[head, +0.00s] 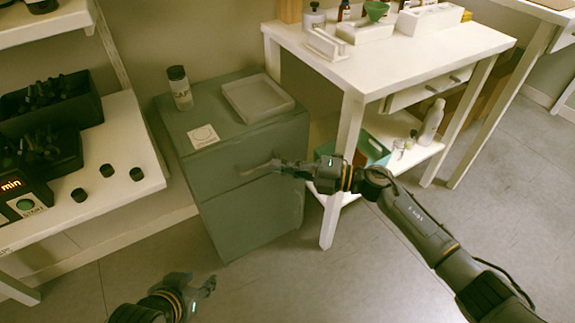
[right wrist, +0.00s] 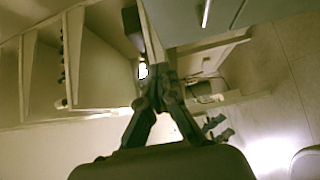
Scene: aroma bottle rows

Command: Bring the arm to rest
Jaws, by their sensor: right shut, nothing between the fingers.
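My right arm reaches in from the lower right in the head view. Its gripper (head: 274,167) is shut and empty, in front of the upper drawer front of the grey-green cabinet (head: 250,215). I cannot tell whether it touches the drawer. In the right wrist view the fingers of the right gripper (right wrist: 165,78) come together with nothing between them. My left gripper (head: 203,284) is low at the bottom left of the head view, over the floor, empty, with its fingers apart. It also shows small in the right wrist view (right wrist: 219,128).
On the cabinet stand a capped jar (head: 181,92), a shallow tray (head: 257,98) and a white card (head: 204,137). A white table (head: 400,62) with bottles is at right. A white shelf (head: 85,205) with dark bins and small black caps is at left. The front floor is clear.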

